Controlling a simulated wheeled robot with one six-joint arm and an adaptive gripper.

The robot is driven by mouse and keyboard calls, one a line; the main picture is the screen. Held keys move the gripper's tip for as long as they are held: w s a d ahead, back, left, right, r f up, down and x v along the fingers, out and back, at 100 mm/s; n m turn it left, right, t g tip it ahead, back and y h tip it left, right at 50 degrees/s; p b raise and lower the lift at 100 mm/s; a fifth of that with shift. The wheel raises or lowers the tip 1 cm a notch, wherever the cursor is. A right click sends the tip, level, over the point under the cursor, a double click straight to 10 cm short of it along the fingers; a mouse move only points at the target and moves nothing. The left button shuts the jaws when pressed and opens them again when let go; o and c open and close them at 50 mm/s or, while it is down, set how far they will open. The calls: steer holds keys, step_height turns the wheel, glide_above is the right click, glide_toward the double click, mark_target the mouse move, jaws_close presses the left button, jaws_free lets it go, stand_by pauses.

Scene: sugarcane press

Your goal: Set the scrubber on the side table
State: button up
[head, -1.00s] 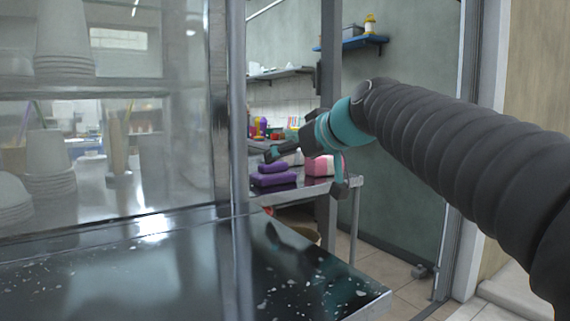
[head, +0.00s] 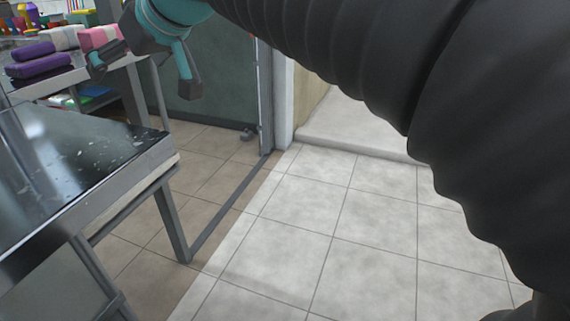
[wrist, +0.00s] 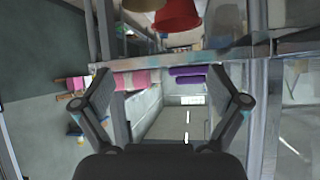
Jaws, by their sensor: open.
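My gripper (head: 143,78) is at the upper left of the head view. In the wrist view (wrist: 162,92) its two fingers are spread, with nothing between them. I cannot pick out a scrubber in either view. A metal-framed table (head: 60,86) stands behind the gripper in the head view, but I cannot tell whether it is the side table. Purple folded bundles (head: 38,67) and a pink pack (head: 98,38) lie on it. The purple bundles (wrist: 188,73) and pink pack (wrist: 133,79) also show beyond the fingers in the wrist view.
A glossy dark counter (head: 75,155) with pale specks fills the left, its corner and metal leg facing the open floor. White floor tiles (head: 285,225) are clear in the middle. A door frame (head: 277,95) stands behind. A red bucket (wrist: 178,14) shows at the wrist view's top.

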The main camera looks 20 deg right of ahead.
steer(key=s+d+f+m+g+h, duration=0.1)
steer(key=s+d+f+m+h, duration=0.1)
steer(key=s+d+f, duration=0.4)
steer(key=s+d+f+m+g+h, duration=0.1)
steer(key=s+d+f+m+h, duration=0.1)
steer(key=s+d+f, duration=0.5)
steer(key=s+d+f+m+g+h, duration=0.1)
steer(key=s+d+f+m+h, duration=0.2)
steer(key=f, duration=1.3)
steer(key=s+d, duration=0.3)
steer(key=d, duration=0.2)
steer(key=shift+s+f, duration=0.15)
steer(key=shift+s, duration=0.2)
